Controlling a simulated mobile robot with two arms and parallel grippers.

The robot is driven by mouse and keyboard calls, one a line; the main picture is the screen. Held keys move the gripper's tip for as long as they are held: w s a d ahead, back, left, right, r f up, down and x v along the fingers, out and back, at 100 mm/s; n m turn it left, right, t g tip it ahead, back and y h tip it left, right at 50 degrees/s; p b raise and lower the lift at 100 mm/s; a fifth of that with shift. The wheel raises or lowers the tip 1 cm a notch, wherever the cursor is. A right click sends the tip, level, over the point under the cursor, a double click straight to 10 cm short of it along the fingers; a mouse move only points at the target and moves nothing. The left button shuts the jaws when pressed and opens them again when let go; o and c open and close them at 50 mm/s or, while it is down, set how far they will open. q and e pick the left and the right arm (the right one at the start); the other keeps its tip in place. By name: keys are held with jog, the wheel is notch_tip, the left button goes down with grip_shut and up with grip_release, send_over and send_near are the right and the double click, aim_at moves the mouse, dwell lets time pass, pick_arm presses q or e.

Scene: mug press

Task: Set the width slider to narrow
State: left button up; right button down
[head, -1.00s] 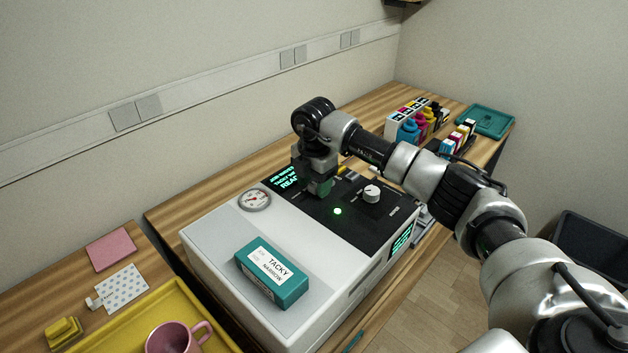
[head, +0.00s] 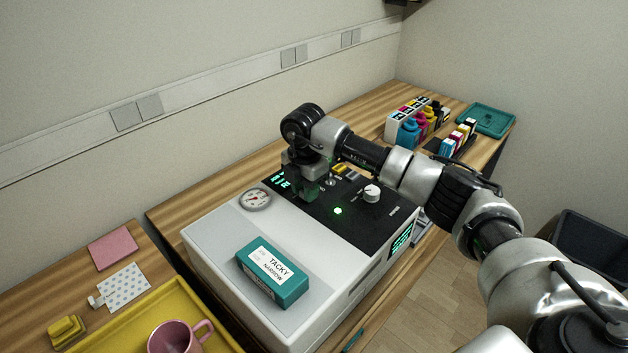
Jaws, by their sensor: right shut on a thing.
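The mug press (head: 230,262) is a white machine with a black control panel (head: 345,225) on its top. My right gripper (head: 306,194) points down at the panel's back left part, beside the lit display (head: 281,181). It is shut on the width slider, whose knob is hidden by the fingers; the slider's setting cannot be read. My left gripper is not in view.
A white knob (head: 372,193), a lit green button (head: 338,211) and a round gauge (head: 256,199) are on the press. A teal box (head: 272,275) labelled "TACKY NARROW" lies on top. A yellow tray (head: 180,290) holds a pink mug (head: 172,338).

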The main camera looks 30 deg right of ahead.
jog(key=shift+s+a, duration=0.15)
jog(key=shift+a, duration=0.3)
jog(key=c, duration=0.9)
grip_release()
jog(key=shift+a, duration=0.15)
jog(key=shift+r, duration=0.1)
jog(key=shift+r, duration=0.3)
notch_tip(320, 180, up, 10)
jog(key=shift+b, duration=0.9)
